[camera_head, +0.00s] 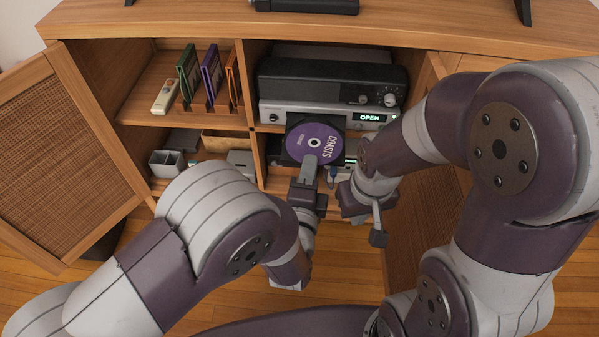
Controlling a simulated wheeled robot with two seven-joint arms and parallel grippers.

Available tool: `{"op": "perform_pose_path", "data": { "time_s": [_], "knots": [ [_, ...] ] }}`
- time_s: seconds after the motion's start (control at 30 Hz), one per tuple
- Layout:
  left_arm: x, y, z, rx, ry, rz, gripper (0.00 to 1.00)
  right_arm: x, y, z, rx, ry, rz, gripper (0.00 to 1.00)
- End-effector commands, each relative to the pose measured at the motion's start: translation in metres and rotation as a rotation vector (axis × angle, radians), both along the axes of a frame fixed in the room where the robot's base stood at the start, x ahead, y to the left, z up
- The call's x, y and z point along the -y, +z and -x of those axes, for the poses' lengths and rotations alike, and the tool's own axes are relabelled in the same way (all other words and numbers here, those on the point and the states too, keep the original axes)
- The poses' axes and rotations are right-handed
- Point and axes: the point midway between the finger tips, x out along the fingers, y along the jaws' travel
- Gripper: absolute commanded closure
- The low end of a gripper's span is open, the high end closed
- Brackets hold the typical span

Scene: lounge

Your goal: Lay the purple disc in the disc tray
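The purple disc (318,139), lettered COASTS, is face up over the dark, pulled-out disc tray (336,120) of the silver player (283,112). The player's display reads OPEN. My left gripper (308,170) is at the disc's near edge, with one finger lying over the rim. It looks shut on the disc; its other finger is hidden. I cannot tell whether the disc touches the tray. My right gripper (377,222) is to the right, in front of the cabinet and apart from the disc. Its finger gap does not show clearly.
A black amplifier (318,76) sits above the player. The left compartment holds upright cases (211,74) in a rack and a pale remote (164,97). Below are a grey holder (166,163) and a wooden tray (227,142). The cabinet's left door (52,150) stands open.

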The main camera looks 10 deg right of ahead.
Motion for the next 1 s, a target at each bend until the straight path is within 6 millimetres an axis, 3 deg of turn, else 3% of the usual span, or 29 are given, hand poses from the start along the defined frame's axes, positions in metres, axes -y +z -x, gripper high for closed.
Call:
{"op": "perform_pose_path", "data": {
  "time_s": [0.37,0.6,1.0],
  "knots": [
    [0.009,-0.014,-0.039,0.001,0.003,0.001,1.0,0.0,-0.027,0.0,0.0,0.0,0.0,1.0],
    [0.013,-0.028,-0.047,0.0,0.0,0.0,1.0,0.0,-0.036,0.0,0.0,0.0,0.0,1.0],
    [0.013,-0.029,-0.049,0.0,0.0,0.001,1.0,0.0,-0.036,0.0,0.0,0.0,0.0,1.0]
  ]
}}
